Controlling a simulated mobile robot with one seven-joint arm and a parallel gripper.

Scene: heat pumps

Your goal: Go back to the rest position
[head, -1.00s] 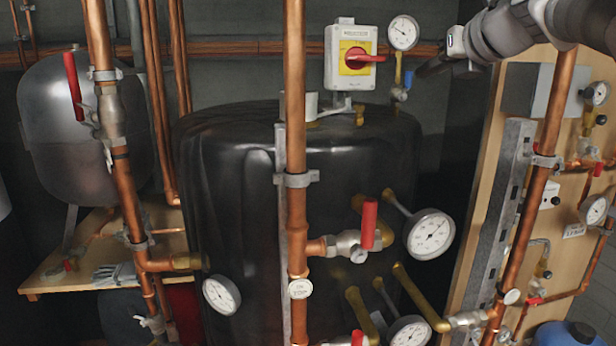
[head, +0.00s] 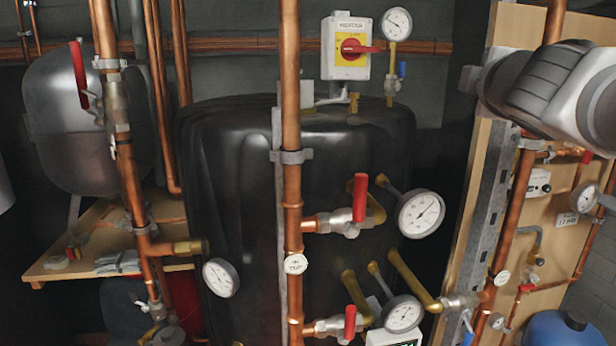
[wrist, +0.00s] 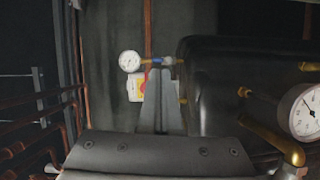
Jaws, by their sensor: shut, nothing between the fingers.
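My gripper shows in the wrist view (wrist: 156,90), its two grey fingers together and empty. They point toward the heater switch box, covering part of it, with no visible contact. In the head view, my arm's grey links fill the upper right and I cannot make out the fingers. The heater switch (head: 347,47) is a white box with a yellow plate and a red handle lying level. It shows partly behind the fingers in the wrist view (wrist: 134,88).
A black tank (head: 240,150) fills the middle, with copper pipes, red-handled valves and a large gauge (head: 421,214) in front. A wooden panel (head: 470,190) with pipes stands at the right, close to my arm. A grey vessel (head: 75,130) stands at the left.

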